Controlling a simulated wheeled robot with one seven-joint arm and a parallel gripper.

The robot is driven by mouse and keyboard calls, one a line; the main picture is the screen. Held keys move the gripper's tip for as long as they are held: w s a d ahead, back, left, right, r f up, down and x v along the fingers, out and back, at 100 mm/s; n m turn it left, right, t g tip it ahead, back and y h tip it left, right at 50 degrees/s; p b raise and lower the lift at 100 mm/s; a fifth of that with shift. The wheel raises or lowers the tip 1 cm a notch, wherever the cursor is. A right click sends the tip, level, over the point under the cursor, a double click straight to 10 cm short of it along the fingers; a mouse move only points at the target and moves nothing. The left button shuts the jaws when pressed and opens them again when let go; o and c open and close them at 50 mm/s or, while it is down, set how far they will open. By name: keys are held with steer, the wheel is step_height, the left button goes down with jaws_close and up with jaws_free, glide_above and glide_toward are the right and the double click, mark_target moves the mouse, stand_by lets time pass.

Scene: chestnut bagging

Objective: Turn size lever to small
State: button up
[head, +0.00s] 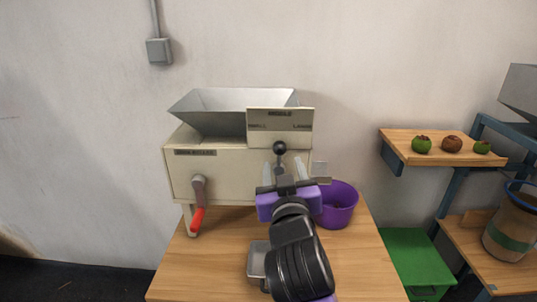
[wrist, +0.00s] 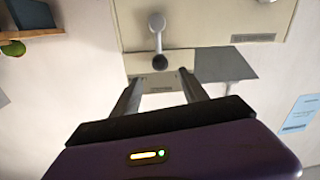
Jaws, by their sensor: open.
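The size lever, with a dark ball knob (head: 280,148), is on the front of the cream machine (head: 225,175). It stands about upright, below the middle of the label plate (head: 280,138), which reads MIDDLE at the top centre, with blurred words at left and right. The wrist view shows the lever upside down, its dark knob (wrist: 160,62) hanging from a pale round pivot (wrist: 157,22). My gripper (head: 283,168) is open and empty in front of the lever. In the wrist view the knob lies between the lines of the two fingers (wrist: 158,82), just beyond their tips; contact is not visible.
A grey hopper (head: 215,110) tops the machine. A crank with a red handle (head: 197,221) hangs at its left front. A purple bucket (head: 345,213) stands on the wooden table (head: 195,270), right of my gripper. A shelf (head: 400,146) with chestnuts and burrs is farther right.

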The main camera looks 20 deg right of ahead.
mark_target(280, 152)
steer(key=p+x, duration=0.1)
steer(key=x, duration=0.6)
steer(key=shift+w+f, duration=0.1)
steer(key=shift+w, duration=0.2)
jaws_close()
stand_by(1.2)
